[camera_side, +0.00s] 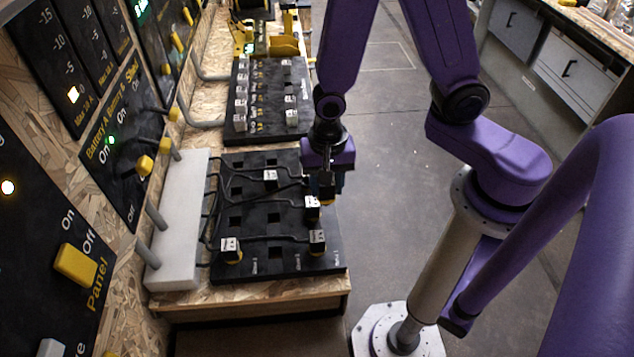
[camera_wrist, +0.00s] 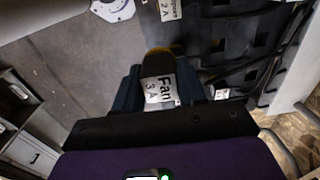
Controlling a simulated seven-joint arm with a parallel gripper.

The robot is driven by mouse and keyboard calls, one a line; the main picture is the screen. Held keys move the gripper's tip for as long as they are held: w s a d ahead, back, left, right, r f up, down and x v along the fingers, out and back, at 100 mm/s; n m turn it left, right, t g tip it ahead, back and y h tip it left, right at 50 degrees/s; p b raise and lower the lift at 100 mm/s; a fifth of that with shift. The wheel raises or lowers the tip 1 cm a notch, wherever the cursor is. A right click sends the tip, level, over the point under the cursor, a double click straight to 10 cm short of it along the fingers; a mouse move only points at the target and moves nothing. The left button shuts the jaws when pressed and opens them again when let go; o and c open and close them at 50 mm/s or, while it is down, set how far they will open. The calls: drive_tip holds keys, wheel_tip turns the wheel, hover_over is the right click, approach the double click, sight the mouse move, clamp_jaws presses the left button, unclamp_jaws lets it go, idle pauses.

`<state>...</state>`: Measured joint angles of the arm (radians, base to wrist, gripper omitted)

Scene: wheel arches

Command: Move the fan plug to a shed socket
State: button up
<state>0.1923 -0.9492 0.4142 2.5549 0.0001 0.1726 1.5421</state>
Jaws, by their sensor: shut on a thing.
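My gripper (camera_side: 327,186) is shut on the fan plug (camera_wrist: 160,90), a dark plug with a white label reading "Fan 3 A" between the fingers in the wrist view. I cannot read which sockets are for the shed.
A second black board (camera_side: 266,100) with several white-labelled pieces lies farther back. Dark cables run from the white block (camera_side: 180,225) across the near board. The control panel (camera_side: 105,140) with protruding yellow knobs stands at the left. Open floor (camera_side: 390,170) is to the right.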

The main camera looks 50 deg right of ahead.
drive_tip(key=shift+s+d+r, duration=0.15)
drive_tip(key=shift+s+r, duration=0.05)
drive_tip(key=shift+s, duration=0.25)
drive_tip(key=w+a+f, duration=0.2)
drive_tip(key=w+a, duration=0.1)
drive_tip(key=w, duration=1)
drive_tip(key=w+a+f, duration=0.1)
drive_tip(key=w+a, duration=0.1)
drive_tip(key=w, duration=1.1)
wheel_tip(320, 180, down, 7)
drive_tip(key=shift+a+r, duration=0.2)
drive_tip(key=shift+w+f, duration=0.1)
drive_tip(key=shift+f, duration=1.5)
idle(0.4)
drive_tip(key=o, duration=1.6)
